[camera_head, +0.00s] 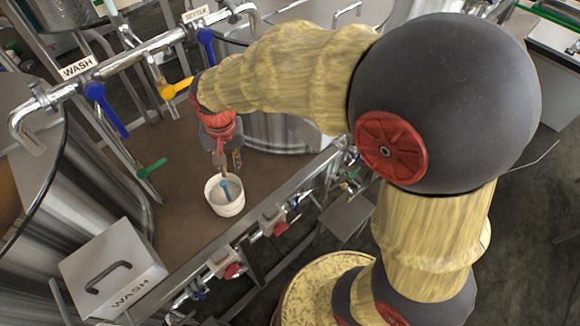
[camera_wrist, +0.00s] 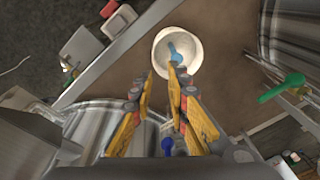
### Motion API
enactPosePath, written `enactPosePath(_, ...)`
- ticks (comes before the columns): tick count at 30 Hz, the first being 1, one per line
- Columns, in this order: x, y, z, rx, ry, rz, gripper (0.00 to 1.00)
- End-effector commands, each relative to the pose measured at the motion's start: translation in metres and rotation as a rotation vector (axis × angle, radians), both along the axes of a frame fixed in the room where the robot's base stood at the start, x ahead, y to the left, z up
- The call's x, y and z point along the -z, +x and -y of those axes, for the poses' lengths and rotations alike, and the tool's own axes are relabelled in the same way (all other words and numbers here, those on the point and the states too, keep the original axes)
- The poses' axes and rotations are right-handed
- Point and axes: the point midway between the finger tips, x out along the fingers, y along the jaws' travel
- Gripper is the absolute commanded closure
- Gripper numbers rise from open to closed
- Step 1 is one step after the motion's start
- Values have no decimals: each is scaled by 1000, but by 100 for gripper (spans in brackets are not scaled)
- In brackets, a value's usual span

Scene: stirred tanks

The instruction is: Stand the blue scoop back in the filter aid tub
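The white filter aid tub (camera_head: 226,208) stands on the brown deck and also shows at the top middle of the wrist view (camera_wrist: 158,61). The blue scoop (camera_head: 225,187) is at the tub, with its lower part inside the rim and its upper part rising toward my gripper. In the wrist view the scoop (camera_wrist: 175,52) shows against the white inside of the tub, partly covered by the right finger. My gripper (camera_wrist: 162,72) is above the tub, with a clear gap between its fingers and nothing seen between them. The fingertips are small in the head view (camera_head: 221,160).
Pipes with blue, yellow and green valve handles run along the left. A steel box labelled WASH (camera_head: 113,272) stands at lower left. A steel rail with red-knobbed valves (camera_head: 272,220) edges the deck. Steel tanks stand at left and behind.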

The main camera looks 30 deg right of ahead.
Motion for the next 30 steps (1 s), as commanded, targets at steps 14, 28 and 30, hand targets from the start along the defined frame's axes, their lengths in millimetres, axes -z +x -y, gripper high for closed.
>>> enactPosePath(14, -128, -129, 89, -253, -66, 308, 84)
enactPosePath(28, -138, -176, 106, -342, -127, 392, 84)
enactPosePath(30, -138, -176, 106, -342, -127, 392, 84)
